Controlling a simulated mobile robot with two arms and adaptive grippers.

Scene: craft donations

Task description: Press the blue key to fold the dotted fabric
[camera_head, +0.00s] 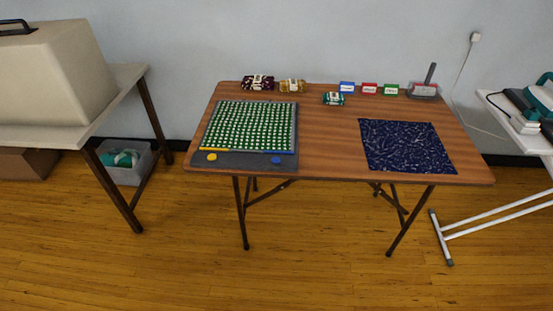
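The dotted fabric (248,125), green with white dots, lies flat and spread out on a dark grey folding board (242,162) at the left of the wooden table. The blue key (276,160) is a small round button at the board's front right. A yellow key (212,157) sits at its front left. Yellow and blue strips run along the fabric's front edge. Neither of my grippers shows in the head view.
A dark blue patterned cloth (405,146) lies flat at the table's right. Folded fabric bundles (258,83), small blue, red and green labelled blocks (369,88) and a grey tray with an upright handle (424,90) stand along the back. The table's middle (328,140) is clear.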

